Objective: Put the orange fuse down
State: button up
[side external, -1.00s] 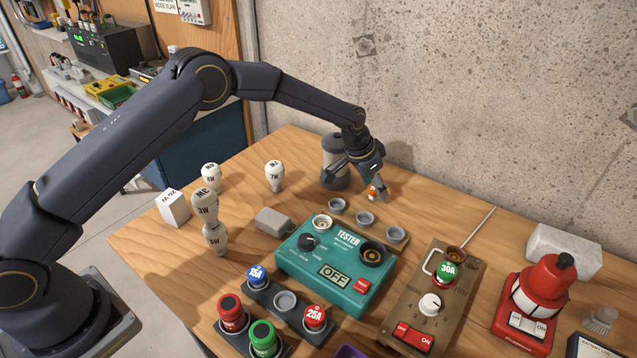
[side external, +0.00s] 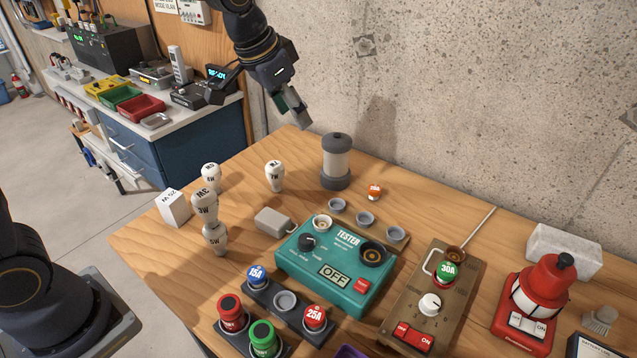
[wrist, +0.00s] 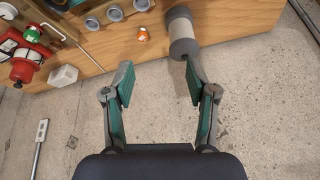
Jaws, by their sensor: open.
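The orange fuse (side external: 374,192) stands alone on the wooden table, right of the grey and cream lantern-like cylinder (side external: 336,162) and behind a row of small grey cups (side external: 366,219). The wrist view also shows the orange fuse (wrist: 142,33) beside the cylinder (wrist: 182,34). My gripper (side external: 297,119) is raised well above the back of the table, up and left of the fuse and apart from it. In the wrist view my gripper (wrist: 158,82) is open, with nothing between its fingers.
The teal tester (side external: 335,270) stands in front of the cups. A fuse holder (side external: 270,303) with coloured fuses is nearer the front. A brown panel (side external: 435,300) and a red lamp (side external: 535,300) stand to the right. Bulbs (side external: 204,208) stand at left. A concrete wall rises behind.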

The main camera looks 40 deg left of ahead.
jog(key=s+a+n, duration=0.1)
jog(key=s+a, duration=0.2)
jog(key=s, duration=0.9)
jog(key=s+a+n+y, duration=0.1)
jog(key=s+a, duration=0.3)
jog(key=s, duration=0.8)
jog(key=shift+a+n+t, duration=0.2)
jog(key=shift+n+t, duration=0.2)
jog(key=shift+n, duration=0.4)
